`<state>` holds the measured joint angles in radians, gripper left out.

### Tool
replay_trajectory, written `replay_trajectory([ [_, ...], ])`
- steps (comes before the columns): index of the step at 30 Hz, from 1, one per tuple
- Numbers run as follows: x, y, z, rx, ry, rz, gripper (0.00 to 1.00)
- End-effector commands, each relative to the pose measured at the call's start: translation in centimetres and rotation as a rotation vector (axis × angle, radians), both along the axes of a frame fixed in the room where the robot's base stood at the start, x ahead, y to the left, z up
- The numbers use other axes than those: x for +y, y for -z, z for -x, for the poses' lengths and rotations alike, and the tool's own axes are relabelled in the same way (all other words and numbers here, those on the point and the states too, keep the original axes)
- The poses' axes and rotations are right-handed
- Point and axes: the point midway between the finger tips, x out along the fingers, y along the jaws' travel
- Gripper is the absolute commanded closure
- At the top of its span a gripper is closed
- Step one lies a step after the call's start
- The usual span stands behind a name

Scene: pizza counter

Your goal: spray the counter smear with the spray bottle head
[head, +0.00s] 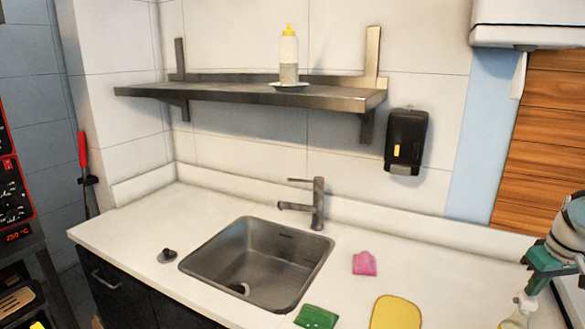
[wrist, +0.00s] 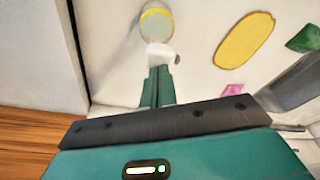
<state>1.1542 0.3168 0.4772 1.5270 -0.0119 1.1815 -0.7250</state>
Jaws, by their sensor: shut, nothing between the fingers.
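The spray bottle stands on the counter; its white head (wrist: 162,55) and its rounded body with a yellow band (wrist: 155,22) show in the wrist view. In the head view, part of the bottle (head: 518,316) shows at the bottom right. My gripper (wrist: 158,74) has its green fingers together, with the tips right at the spray head; I cannot tell whether they touch it. In the head view my gripper (head: 533,283) is at the right edge, just above the bottle. I cannot make out a smear for certain on the counter.
A flat yellow oval (head: 395,313), a pink item (head: 364,263) and a green item (head: 316,317) lie on the white counter (head: 455,275). The sink (head: 258,262) with its tap (head: 318,205) is left of them. A shelf (head: 235,94) holds a yellow-capped bottle (head: 289,55).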

Motion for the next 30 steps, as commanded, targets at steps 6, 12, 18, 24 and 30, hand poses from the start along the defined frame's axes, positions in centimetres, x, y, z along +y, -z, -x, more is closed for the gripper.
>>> replay_trajectory([
  [6, 0.0, 0.7, 0.0, 0.000, -0.001, 0.000, 1.00],
  [12, 0.0, 1.3, 0.0, 0.000, 0.000, 0.000, 1.00],
  [18, 0.0, 2.0, 0.0, 0.001, 0.001, 0.000, 1.00],
  [24, 0.0, 1.9, 0.0, 0.000, 0.001, 0.000, 1.00],
  [30, 0.0, 1.3, 0.0, 0.000, 0.000, 0.001, 1.00],
])
